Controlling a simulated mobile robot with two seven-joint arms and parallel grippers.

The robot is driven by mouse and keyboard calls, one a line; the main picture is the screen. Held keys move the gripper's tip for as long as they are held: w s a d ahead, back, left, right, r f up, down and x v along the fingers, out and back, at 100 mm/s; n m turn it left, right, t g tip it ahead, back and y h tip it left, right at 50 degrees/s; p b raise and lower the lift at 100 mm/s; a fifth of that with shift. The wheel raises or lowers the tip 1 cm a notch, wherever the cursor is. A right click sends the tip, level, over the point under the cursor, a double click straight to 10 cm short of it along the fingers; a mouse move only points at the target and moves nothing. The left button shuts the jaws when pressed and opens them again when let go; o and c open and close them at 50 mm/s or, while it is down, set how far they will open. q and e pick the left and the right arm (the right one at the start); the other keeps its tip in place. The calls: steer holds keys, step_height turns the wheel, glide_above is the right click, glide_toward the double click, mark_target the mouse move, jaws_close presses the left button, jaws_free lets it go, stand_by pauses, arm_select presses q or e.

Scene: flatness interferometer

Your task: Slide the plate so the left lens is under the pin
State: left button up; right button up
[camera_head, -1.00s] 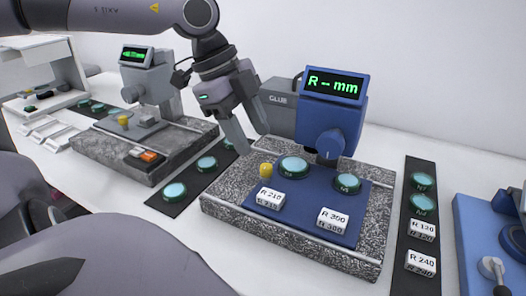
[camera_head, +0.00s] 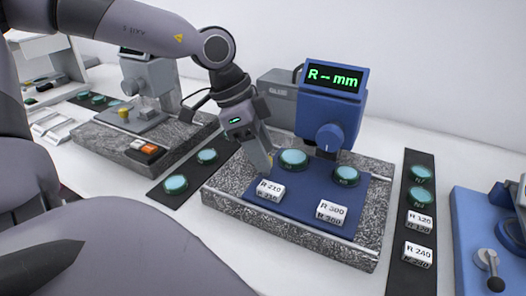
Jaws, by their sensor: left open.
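The blue plate (camera_head: 300,205) lies on the speckled grey stone base (camera_head: 225,185). The green-rimmed left lens (camera_head: 294,158) and right lens (camera_head: 347,175) sit along its back part. The blue gauge head (camera_head: 328,115) stands behind the plate, and its underside, where the pin is, hangs between the two lenses, nearer neither clearly. My left gripper (camera_head: 264,163) is open and low at the plate's back left corner, left of the left lens. My right gripper is not in view.
White blocks marked R 210 (camera_head: 270,189) and R 300 (camera_head: 331,212) sit on the plate's front part. Dark strips with lenses lie left (camera_head: 190,178) and right (camera_head: 408,235) of the base. A blue device (camera_head: 475,235) stands far right.

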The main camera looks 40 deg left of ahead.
arm_select(q)
steer(key=shift+w+d+f, duration=0.1)
steer(key=shift+d+f, duration=0.1)
steer(key=shift+f, duration=0.25)
jaws_close()
